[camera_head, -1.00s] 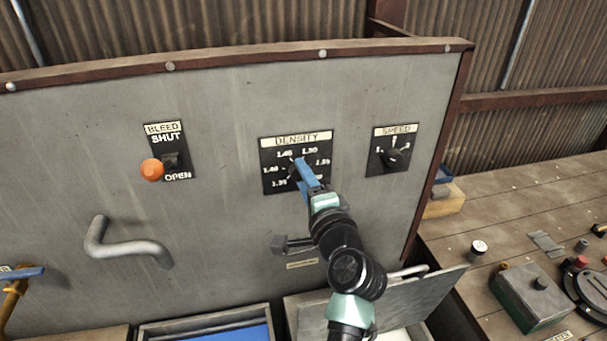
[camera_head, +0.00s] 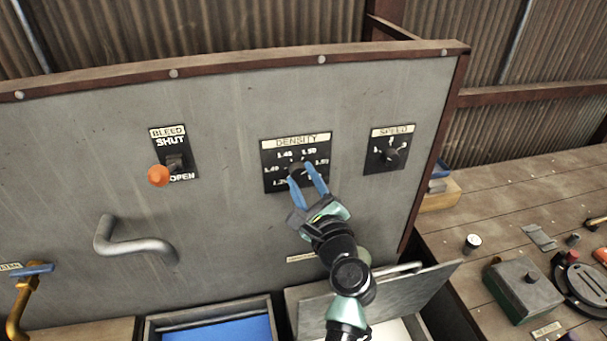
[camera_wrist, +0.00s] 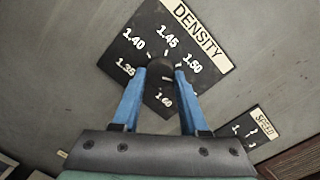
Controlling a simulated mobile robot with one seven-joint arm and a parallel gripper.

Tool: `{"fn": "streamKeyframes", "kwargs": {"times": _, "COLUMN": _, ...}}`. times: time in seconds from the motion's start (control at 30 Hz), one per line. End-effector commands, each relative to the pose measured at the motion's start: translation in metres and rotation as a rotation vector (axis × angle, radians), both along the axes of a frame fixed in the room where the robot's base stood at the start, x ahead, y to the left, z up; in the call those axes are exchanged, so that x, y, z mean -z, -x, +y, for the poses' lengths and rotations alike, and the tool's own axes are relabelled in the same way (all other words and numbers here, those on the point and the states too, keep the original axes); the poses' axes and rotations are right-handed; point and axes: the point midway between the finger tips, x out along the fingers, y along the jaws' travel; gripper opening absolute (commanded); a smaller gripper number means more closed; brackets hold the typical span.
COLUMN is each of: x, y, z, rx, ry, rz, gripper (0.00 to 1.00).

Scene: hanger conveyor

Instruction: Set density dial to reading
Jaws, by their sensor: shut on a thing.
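The density dial plate (camera_head: 270,183) is a black square on the grey panel, with white figures around a dark round knob (camera_head: 297,168). My gripper (camera_head: 304,174) reaches up to it from below, its two blue fingers on either side of the knob and shut on it. In the wrist view the knob (camera_wrist: 160,64) sits between the fingertips (camera_wrist: 160,73), below the 1.45 figure. Figures from 1.35 to 1.60 show there, partly covered by the fingers. I cannot tell which figure the knob points to.
The speed dial (camera_head: 389,155) is close on the right. The bleed lever with an orange knob (camera_head: 158,176) and a bent grey handle (camera_head: 135,246) are on the left. Below are a blue-lined bin (camera_head: 222,329) and a tilted grey lid (camera_head: 400,294).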

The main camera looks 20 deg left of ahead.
Motion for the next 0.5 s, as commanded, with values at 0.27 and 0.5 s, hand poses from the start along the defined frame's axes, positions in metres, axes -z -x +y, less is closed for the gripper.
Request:
{"fn": "streamKeyframes", "kwargs": {"times": 0.27, "x": 0.0009, "y": 0.0005, "z": 0.0003, "rx": 0.0, "ry": -0.162, "rz": 0.113, "gripper": 0.0}}
{"fn": "streamKeyframes", "kwargs": {"times": 0.5, "x": 0.0016, "y": 0.0007, "z": 0.0009, "rx": 0.0, "ry": -0.241, "rz": 0.165, "gripper": 0.0}}
